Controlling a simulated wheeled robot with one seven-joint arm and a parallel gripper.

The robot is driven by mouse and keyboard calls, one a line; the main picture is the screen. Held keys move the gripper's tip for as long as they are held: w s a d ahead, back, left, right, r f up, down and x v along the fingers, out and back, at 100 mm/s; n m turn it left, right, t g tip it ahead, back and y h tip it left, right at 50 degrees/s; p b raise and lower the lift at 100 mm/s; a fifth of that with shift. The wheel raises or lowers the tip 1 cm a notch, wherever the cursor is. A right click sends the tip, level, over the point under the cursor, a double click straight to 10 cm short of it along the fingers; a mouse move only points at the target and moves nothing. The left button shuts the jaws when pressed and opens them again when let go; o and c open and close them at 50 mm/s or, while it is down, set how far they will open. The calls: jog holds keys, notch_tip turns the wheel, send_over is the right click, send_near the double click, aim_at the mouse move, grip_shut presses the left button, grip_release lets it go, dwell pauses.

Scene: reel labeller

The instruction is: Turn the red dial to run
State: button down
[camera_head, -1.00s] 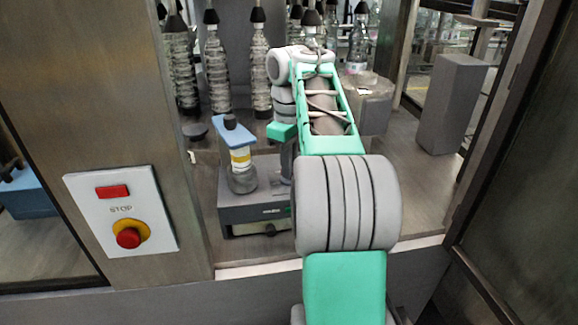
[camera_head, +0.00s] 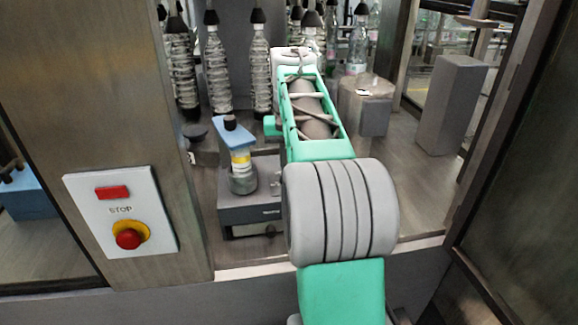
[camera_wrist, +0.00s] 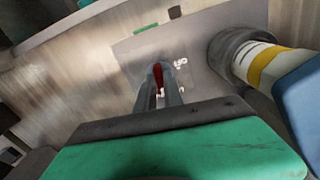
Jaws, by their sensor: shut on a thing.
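The red dial (camera_wrist: 158,74) shows in the wrist view as a narrow red grip on a grey panel (camera_wrist: 128,50). My gripper (camera_wrist: 159,88) is shut on it, with one dark finger on either side. White markings lie to the right of the dial and by the fingertips, too small to read surely. In the head view my arm hides the dial and the gripper.
A grey unit (camera_head: 250,212) carries a post with a yellow band (camera_head: 241,160) and blue top, close right of my gripper in the wrist view (camera_wrist: 262,66). Bottles (camera_head: 218,70) stand behind. A STOP panel (camera_head: 150,195) with a red button is on the left pillar.

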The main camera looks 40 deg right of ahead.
jog(key=m, duration=0.4)
jog(key=shift+m, duration=0.3)
dwell(0.4)
jog(key=c, duration=1.5)
grip_release()
jog(key=shift+o, duration=0.2)
notch_tip(320, 180, up, 8)
jog(key=p, duration=0.7)
jog(key=shift+f, duration=0.15)
jog(key=shift+a, duration=0.1)
